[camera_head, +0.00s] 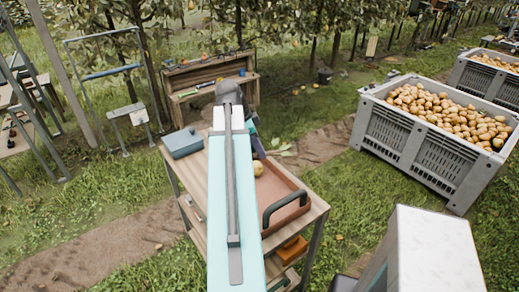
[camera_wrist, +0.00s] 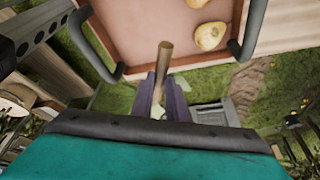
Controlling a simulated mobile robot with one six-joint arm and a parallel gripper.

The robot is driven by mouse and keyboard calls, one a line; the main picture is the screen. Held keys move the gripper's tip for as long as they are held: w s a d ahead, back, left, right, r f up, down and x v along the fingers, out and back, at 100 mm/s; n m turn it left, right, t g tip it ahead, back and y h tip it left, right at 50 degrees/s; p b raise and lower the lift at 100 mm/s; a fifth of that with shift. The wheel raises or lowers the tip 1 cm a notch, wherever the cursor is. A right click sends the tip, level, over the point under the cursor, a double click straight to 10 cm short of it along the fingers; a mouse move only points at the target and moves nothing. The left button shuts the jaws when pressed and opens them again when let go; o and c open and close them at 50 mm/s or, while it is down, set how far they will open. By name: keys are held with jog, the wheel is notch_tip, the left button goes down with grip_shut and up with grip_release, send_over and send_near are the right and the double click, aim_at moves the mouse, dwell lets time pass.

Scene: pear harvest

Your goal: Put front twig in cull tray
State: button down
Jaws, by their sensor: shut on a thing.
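A brown twig (camera_wrist: 164,58) shows in the wrist view, standing out from between the purple fingers of my gripper (camera_wrist: 161,88). My gripper is shut on it. The twig's far end overlaps the near edge of the reddish-brown tray (camera_wrist: 120,32); I cannot tell its height above it. The tray has dark handles and holds two yellowish pears (camera_wrist: 210,36). In the head view the tray (camera_head: 288,214) lies on the wooden cart, right of my arm, with one pear (camera_head: 258,168) showing.
The wooden cart (camera_head: 318,205) also carries a blue-grey box (camera_head: 182,143) at its back left. An orange item (camera_head: 291,250) sits on a lower shelf. A large grey bin (camera_head: 415,150) of pears stands at right. A wooden bench (camera_head: 210,82) stands behind.

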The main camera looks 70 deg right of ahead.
jog(key=shift+f, duration=0.15)
jog(key=shift+f+b, duration=1.8)
jog(key=shift+f, duration=1.05)
jog(key=c, duration=1.6)
grip_release()
jog(key=shift+c, duration=0.2)
jog(key=shift+r, duration=0.1)
jog(key=shift+b+v, duration=1.6)
jog(key=shift+v, duration=5.25)
jog(key=shift+w, duration=0.15)
